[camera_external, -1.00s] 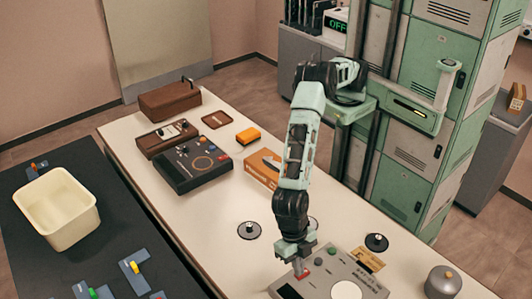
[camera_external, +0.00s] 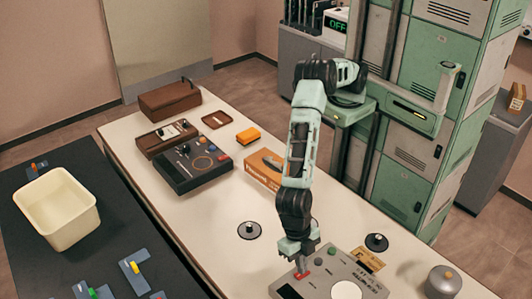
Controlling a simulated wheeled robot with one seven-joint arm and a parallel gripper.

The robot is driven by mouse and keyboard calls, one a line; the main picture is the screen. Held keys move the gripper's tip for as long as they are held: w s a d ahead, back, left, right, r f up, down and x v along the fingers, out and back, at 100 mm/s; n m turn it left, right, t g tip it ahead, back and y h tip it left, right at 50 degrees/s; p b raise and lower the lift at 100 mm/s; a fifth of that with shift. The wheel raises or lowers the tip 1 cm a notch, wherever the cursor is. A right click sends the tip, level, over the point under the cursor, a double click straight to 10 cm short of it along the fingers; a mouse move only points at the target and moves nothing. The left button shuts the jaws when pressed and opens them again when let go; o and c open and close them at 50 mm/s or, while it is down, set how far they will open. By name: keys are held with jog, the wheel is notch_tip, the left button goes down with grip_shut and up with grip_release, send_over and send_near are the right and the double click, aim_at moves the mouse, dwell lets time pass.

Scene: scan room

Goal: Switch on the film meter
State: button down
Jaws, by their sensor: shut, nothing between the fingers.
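A grey panel device (camera_external: 318,290) with a red switch (camera_external: 303,274), a green button, pale round discs and a dark knob sits at the near end of the white table. I cannot tell for sure that it is the film meter, as no label is readable. My gripper (camera_external: 300,268) points down with its fingers shut and empty, right at the red switch. It partly hides the switch; I cannot tell whether they touch or which way the switch is set.
The white table (camera_external: 215,225) also holds a dark control box (camera_external: 195,170), a brown meter box (camera_external: 165,138), an orange carton (camera_external: 262,170), black discs (camera_external: 249,230) and a grey round pot (camera_external: 443,282). A display at the back reads OFF (camera_external: 337,24).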

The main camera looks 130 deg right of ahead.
jog(key=shift+r, duration=0.1)
jog(key=r, duration=0.1)
jog(key=r+p, duration=0.1)
jog(key=r, duration=0.1)
jog(key=r+p, duration=0.1)
jog(key=shift+s+r, duration=0.3)
jog(key=shift+r, duration=0.1)
jog(key=b+v, duration=0.3)
jog(key=v, duration=0.6)
jog(key=shift+d, duration=0.1)
jog(key=shift+w+d+r+b, duration=0.1)
jog(key=shift+w+r+b, duration=0.05)
jog(key=shift+w+b, duration=0.6)
jog(key=shift+s, duration=0.1)
